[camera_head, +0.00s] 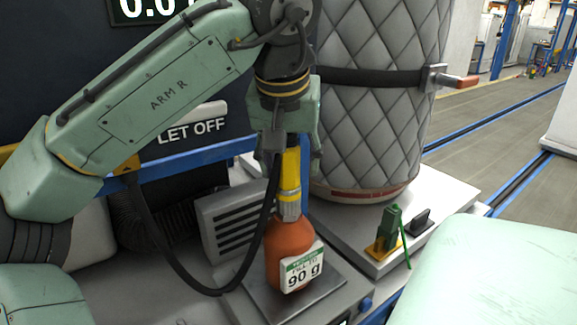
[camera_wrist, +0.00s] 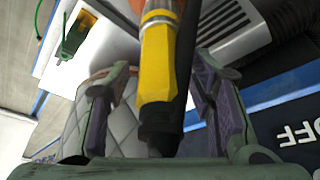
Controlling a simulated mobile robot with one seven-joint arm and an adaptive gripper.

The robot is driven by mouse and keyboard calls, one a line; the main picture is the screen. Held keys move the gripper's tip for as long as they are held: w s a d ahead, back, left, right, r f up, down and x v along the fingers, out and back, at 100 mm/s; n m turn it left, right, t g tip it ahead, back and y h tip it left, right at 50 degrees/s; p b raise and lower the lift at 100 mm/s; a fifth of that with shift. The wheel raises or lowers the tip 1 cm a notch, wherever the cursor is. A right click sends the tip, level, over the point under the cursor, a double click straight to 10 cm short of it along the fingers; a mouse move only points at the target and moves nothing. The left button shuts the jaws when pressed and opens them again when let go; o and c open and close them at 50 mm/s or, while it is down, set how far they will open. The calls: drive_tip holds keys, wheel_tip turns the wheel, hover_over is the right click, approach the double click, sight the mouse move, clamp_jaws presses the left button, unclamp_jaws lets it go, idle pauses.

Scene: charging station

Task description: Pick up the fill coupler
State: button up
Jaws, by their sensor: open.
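The fill coupler (camera_head: 290,176) is a yellow body with a silver knurled collar. It stands upright on top of an orange bottle (camera_head: 286,240) labelled "90 g". In the wrist view the coupler (camera_wrist: 157,62) runs down between my fingers, with its dark end near my palm. My gripper (camera_head: 291,160) is above the bottle, pointing down around the coupler's upper part. In the wrist view my gripper (camera_wrist: 162,95) is open, with a finger on each side and visible gaps to the yellow body. A black hose (camera_head: 259,235) hangs in a loop beside the coupler.
The bottle stands on a grey scale plate (camera_head: 325,285). A vented grey box (camera_head: 230,222) is close on the left. A quilted tank (camera_head: 375,110) rises behind on the right. A green tool (camera_head: 389,228) and a black block (camera_head: 422,221) sit on the pale ledge (camera_head: 445,205).

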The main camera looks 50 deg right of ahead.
drive_tip(key=shift+c, duration=0.2)
clamp_jaws()
idle(0.4)
